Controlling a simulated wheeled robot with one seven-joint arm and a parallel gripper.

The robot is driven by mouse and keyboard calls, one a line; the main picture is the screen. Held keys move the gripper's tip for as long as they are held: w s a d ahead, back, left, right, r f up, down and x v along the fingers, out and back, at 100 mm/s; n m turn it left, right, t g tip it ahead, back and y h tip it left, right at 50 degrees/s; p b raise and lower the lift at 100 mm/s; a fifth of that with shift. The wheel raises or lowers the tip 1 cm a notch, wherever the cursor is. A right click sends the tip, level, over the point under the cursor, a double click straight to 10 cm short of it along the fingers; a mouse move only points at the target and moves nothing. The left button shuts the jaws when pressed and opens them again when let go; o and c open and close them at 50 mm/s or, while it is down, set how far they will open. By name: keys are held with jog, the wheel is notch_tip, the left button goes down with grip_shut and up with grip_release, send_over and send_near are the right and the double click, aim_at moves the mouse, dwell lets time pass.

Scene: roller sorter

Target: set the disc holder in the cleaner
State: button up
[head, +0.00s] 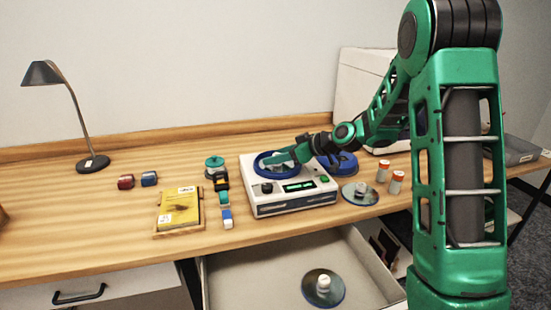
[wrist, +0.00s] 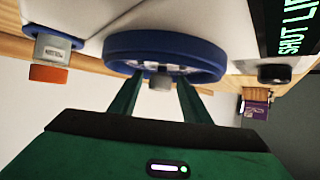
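The cleaner (head: 295,200) is a white box on the table with a blue round basin (head: 262,172) on top, a lit green display and a green button. In the wrist view its blue rim (wrist: 205,62) fills the upper middle, and part of the display reads "SHUT LI". A small grey knob (wrist: 160,82), apparently the disc holder's, shows at the basin's middle; the rest is mostly hidden by the rim. My gripper (wrist: 160,88) is at the basin, its fingers apart on either side of the knob with visible gaps. A blue round lid-like part (head: 340,160) stands behind the cleaner.
A disc with a knob (head: 360,195) lies right of the cleaner, near orange-capped bottles (head: 396,183). Another knobbed disc (head: 322,290) lies in the open drawer (head: 270,250). A yellow book (head: 178,210), small tools and a lamp (head: 92,163) are left.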

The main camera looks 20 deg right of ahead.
jog(key=v, duration=1.2)
jog(key=shift+r, duration=0.15)
jog(key=s+d+f+m+g+h, duration=0.2)
jog(key=s+m, duration=0.3)
jog(key=s, duration=0.8)
jog(key=s+d+f+m+g+h, duration=0.2)
jog(key=s+d+m+g+h, duration=0.1)
jog(key=s, duration=1)
jog(key=s+d+f+m+g+h, duration=0.2)
jog(key=s+m, duration=0.5)
jog(key=s, duration=0.6)
jog(key=d+g+h, duration=0.1)
jog(key=d+g, duration=0.1)
jog(key=d, duration=0.1)
jog(key=shift+s, duration=0.4)
jog(key=shift+w+f, duration=0.25)
jog(key=shift+w, duration=0.4)
